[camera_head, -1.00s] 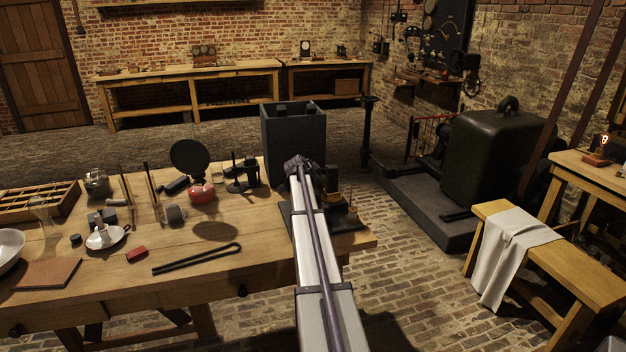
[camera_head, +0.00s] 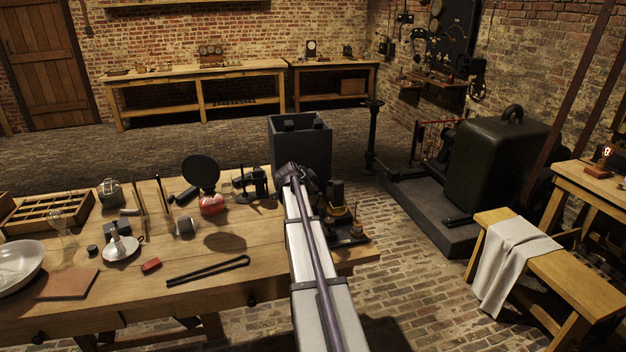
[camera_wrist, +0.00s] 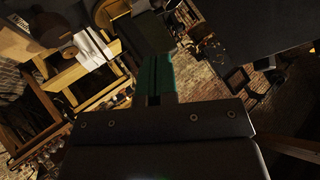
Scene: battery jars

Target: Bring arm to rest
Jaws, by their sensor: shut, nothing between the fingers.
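My arm (camera_head: 310,250) reaches forward over the right end of the wooden workbench (camera_head: 215,285) in the head view. Its dark end joint (camera_head: 293,175) is in front of the tall dark open box (camera_head: 300,148). The fingers are not clear in the head view. In the wrist view my gripper (camera_wrist: 155,78) shows as teal-edged fingers close together, shut, with nothing seen held. The wrist picture is dark and tilted, and parts of the room show beyond the fingers.
Dark apparatus (camera_head: 345,230) stands close right of my arm. A bench with a cloth (camera_head: 515,262) is at right.

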